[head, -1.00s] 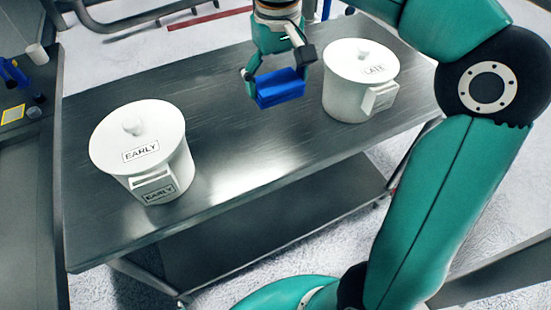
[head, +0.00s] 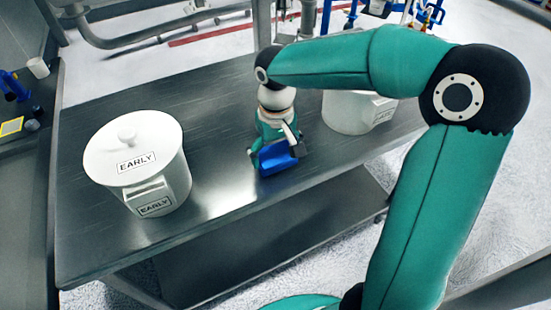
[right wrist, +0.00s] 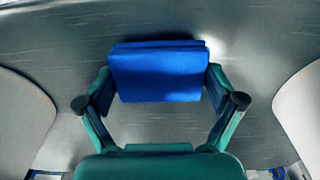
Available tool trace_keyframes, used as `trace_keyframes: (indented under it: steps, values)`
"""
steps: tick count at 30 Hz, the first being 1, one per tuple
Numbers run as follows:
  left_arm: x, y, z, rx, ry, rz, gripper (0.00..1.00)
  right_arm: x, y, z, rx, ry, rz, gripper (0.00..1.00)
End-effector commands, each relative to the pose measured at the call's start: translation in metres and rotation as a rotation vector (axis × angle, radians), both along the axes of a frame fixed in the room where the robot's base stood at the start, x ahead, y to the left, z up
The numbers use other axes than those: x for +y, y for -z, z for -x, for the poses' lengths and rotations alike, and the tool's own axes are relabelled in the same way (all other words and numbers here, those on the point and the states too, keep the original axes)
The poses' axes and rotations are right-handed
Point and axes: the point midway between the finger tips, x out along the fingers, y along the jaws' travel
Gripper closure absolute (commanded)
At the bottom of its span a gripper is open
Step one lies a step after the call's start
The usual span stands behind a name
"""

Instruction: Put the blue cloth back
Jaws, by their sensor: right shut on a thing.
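The blue cloth (head: 277,158) is a folded block between the fingers of my right gripper (head: 275,150). It is over the steel table between the two white pots. In the right wrist view the cloth (right wrist: 158,72) sits between both fingertips of the right gripper (right wrist: 160,85), which is shut on it. I cannot tell whether the cloth touches the table top. My left gripper is not in view.
A white lidded pot marked EARLY (head: 150,190) stands on the left of the steel table (head: 110,245). A second white pot (head: 350,112) stands right of the gripper, partly hidden by my right arm. Bare table lies between them.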

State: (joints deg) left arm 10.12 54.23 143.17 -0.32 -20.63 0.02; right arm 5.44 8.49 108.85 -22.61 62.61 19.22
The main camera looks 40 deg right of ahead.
Motion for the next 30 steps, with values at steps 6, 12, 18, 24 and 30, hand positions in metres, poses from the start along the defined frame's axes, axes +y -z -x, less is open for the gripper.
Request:
trace_keyframes:
  steps: [6,12,18,24,30]
  values:
    - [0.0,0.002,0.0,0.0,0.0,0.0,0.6,0.0,0.022,0.0,0.001,0.0,0.001,0.45]
    - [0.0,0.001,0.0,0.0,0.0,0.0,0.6,0.0,0.022,0.0,0.0,0.0,0.0,0.45]
    - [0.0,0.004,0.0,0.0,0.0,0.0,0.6,0.0,0.025,0.0,0.0,-0.001,0.0,0.0]
    - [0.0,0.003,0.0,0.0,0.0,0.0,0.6,0.0,0.025,0.0,0.001,-0.001,0.0,0.0]
    - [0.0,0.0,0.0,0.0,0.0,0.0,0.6,0.001,0.02,0.0,0.0,-0.001,0.0,0.0]
